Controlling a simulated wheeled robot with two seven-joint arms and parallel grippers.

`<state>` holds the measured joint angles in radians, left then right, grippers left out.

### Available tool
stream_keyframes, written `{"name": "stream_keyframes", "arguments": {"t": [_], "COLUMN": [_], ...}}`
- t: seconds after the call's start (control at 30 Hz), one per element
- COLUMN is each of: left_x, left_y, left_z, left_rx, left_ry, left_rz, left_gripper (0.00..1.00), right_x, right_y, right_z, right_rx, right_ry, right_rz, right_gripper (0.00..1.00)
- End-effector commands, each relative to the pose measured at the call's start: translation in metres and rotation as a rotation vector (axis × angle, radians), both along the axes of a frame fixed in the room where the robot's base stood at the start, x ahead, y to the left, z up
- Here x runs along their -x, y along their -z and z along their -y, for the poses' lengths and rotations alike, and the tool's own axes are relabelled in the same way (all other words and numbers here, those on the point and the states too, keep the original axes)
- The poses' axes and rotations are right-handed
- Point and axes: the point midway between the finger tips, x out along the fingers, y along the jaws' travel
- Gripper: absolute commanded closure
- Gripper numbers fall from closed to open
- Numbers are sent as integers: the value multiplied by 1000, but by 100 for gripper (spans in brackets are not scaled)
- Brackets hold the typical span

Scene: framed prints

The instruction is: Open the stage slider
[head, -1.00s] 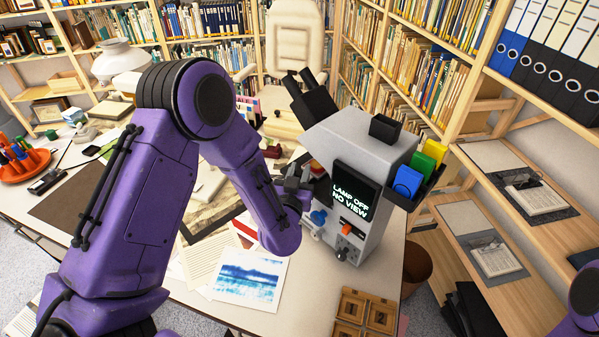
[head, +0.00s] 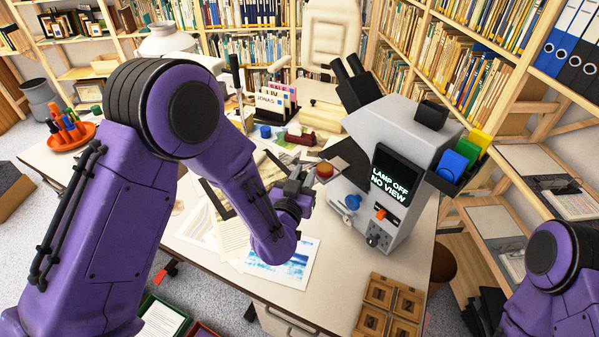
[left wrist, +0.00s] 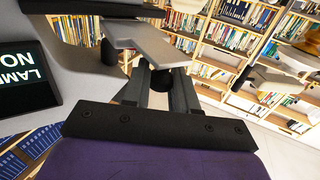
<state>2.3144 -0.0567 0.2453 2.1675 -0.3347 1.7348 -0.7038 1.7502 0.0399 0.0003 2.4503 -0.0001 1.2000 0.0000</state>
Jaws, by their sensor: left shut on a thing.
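The grey microscope (head: 400,165) stands at the right end of the desk. Its screen (head: 395,178) reads "LAMP OFF NO VIEW". My left gripper (head: 299,181) is left of the microscope. In the left wrist view, its fingers (left wrist: 163,78) are shut on a light grey flat piece (left wrist: 150,43), which looks like the stage slider; the exact grip is partly hidden. My right gripper is not in view; only part of the right arm shows.
Papers and a blue print (head: 287,264) lie below the left gripper. Coloured boxes (head: 460,155) hang on the microscope's right side. A cream chair (head: 331,40) stands behind the desk.

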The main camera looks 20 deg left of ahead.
Motion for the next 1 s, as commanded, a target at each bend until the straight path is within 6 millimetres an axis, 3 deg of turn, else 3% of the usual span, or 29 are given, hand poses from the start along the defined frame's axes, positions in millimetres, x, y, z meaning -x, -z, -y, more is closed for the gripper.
{"name": "stream_keyframes", "arguments": {"t": [0.13, 0.17, 0.2, 0.57, 0.9, 1.0], "left_x": [-2, -2, -1, 7, 82, 97], "left_y": [-3, -3, -3, -1, 1, -5], "left_z": [-1, -1, -1, -1, -2, -1], "left_rx": [3, 3, 3, 1, -1, 0], "left_ry": [-4, -5, -5, -3, -3, -3], "left_rz": [8, 8, 8, 5, 7, 5], "left_gripper": [100, 63, 53, 53, 53, 53], "right_x": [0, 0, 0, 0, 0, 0], "right_y": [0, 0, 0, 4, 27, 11], "right_z": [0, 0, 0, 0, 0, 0], "right_rx": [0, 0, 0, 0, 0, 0], "right_ry": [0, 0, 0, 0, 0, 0], "right_rz": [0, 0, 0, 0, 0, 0], "right_gripper": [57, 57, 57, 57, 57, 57]}}
